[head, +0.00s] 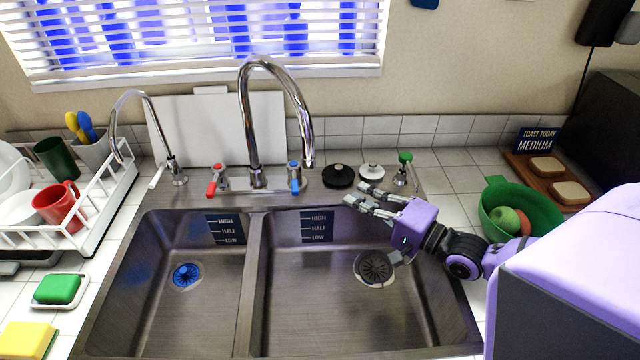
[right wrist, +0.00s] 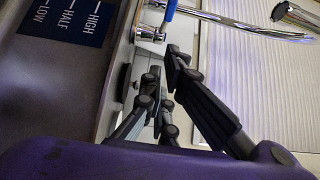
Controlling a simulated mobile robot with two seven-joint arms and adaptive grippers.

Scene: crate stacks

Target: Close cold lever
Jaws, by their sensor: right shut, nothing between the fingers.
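The blue cold lever (head: 295,186) stands at the right of the chrome faucet (head: 246,120) base in the head view, its blue handle pointing toward the basins. The lever also shows at the top of the right wrist view (right wrist: 170,12), on its chrome mount, beyond the fingertips. The red lever (head: 212,186) is left of the faucet. My right gripper (head: 360,196) is over the back of the right basin, right of the cold lever and apart from it. It is shut and empty, also seen in the right wrist view (right wrist: 168,66). My left gripper is not in view.
Black (head: 338,176) and white (head: 371,171) round stoppers and a green-topped fixture (head: 404,158) stand behind my right gripper. A green colander (head: 545,212) with fruit is at the right. A white dish rack (head: 95,225) is at the left. Both basins look empty.

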